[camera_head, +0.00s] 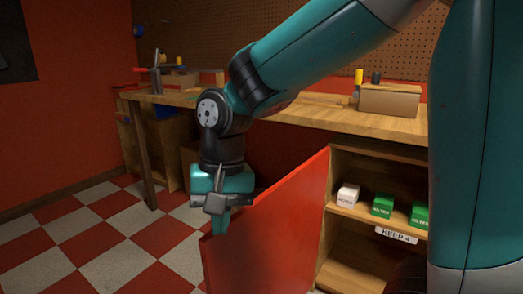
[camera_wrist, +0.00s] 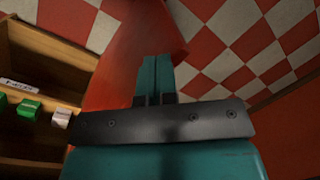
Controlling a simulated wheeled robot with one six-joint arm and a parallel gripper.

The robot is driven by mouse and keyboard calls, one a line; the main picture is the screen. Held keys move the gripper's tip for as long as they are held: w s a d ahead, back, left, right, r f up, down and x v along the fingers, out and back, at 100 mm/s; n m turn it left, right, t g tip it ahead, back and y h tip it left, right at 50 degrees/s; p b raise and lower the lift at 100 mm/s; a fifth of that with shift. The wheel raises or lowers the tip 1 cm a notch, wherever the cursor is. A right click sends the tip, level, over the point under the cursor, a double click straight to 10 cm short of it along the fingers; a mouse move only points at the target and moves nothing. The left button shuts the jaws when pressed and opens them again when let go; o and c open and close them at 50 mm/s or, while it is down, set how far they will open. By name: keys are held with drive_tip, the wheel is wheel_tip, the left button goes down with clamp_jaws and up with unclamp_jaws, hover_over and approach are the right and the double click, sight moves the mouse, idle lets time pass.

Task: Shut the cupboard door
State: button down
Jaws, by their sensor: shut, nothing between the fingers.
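The red cupboard door (camera_head: 270,230) stands open, swung out from the cupboard (camera_head: 345,245) on its left side, so the shelves are exposed. My gripper (camera_head: 222,228) points down at the outer left end of the door, close to its top edge. The fingers are shut and empty. In the wrist view, my gripper (camera_wrist: 155,68) shows in front of the red door (camera_wrist: 135,45), with the cupboard shelves (camera_wrist: 45,60) to the left. I cannot tell whether the fingers touch the door.
On the shelf are a white box (camera_head: 347,195) and green boxes (camera_head: 382,206), above a label (camera_head: 396,235). A wooden workbench (camera_head: 330,115) runs above the cupboard, with a wooden box (camera_head: 389,100) on it. The checkered floor (camera_head: 110,240) at left is clear.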

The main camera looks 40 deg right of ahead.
drive_tip(key=w+d+r+m+g+h+p, duration=0.2)
drive_tip(key=w+d+r+m+p, duration=0.2)
drive_tip(key=w+d+m+p, duration=0.75)
drive_tip(key=w+d+r+m+g+h+p, duration=0.15)
drive_tip(key=w+d+r+m+p, duration=0.35)
drive_tip(key=m, duration=1.1)
drive_tip(key=s+x, duration=0.2)
drive_tip(key=x, duration=1)
drive_tip(key=shift+s+a+r+m, duration=0.25)
drive_tip(key=shift+a+r+m, duration=0.1)
drive_tip(key=shift+m, duration=0.1)
drive_tip(key=shift+y, duration=0.25)
